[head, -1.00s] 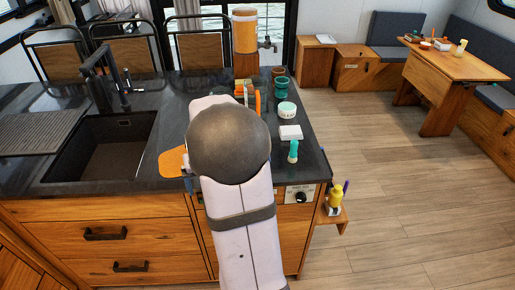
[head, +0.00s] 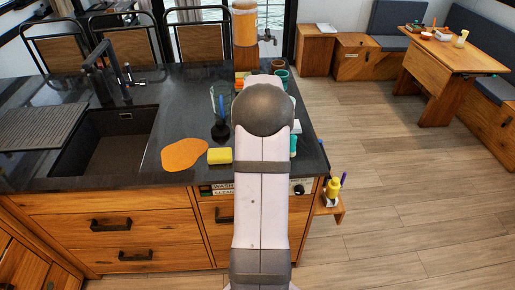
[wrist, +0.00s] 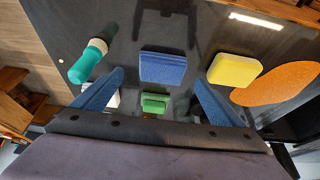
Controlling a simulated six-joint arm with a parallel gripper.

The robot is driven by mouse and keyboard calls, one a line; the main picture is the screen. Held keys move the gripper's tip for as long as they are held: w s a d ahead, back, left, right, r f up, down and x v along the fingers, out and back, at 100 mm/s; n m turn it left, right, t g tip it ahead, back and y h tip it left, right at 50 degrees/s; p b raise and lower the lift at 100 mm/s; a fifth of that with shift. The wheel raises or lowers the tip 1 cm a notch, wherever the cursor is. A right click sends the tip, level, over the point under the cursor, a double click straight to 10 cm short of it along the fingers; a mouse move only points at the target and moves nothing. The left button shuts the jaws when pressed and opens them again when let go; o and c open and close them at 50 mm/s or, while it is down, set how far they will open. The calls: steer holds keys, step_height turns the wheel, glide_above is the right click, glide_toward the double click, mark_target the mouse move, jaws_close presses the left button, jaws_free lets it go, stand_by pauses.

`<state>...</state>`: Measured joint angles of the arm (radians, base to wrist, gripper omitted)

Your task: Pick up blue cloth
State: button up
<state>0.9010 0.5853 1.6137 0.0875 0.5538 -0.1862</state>
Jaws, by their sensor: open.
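The blue cloth, a thick folded-looking blue block (wrist: 163,67), lies flat on the dark counter in the wrist view. My gripper (wrist: 158,76) is open and empty, with one blue finger on each side of the picture. The cloth appears between and beyond the fingertips; I see no contact, and the height of the gap is hard to tell. In the head view my arm hides the gripper and the cloth.
A yellow sponge (wrist: 235,70) and an orange mat (wrist: 278,84) lie right of the cloth. A teal-and-white bottle (wrist: 88,62) lies left, and a green block (wrist: 155,103) shows between the fingers. The sink (head: 108,140) is left on the counter (head: 170,100).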

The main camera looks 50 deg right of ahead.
steer(key=shift+w+d+f+p, duration=0.1)
steer(key=shift+w+f+p, duration=0.1)
steer(key=shift+f+p, duration=0.35)
steer(key=shift+p+x, duration=0.95)
steer(key=shift+x, duration=1.05)
steer(key=shift+r, duration=0.1)
steer(key=c, duration=1.1)
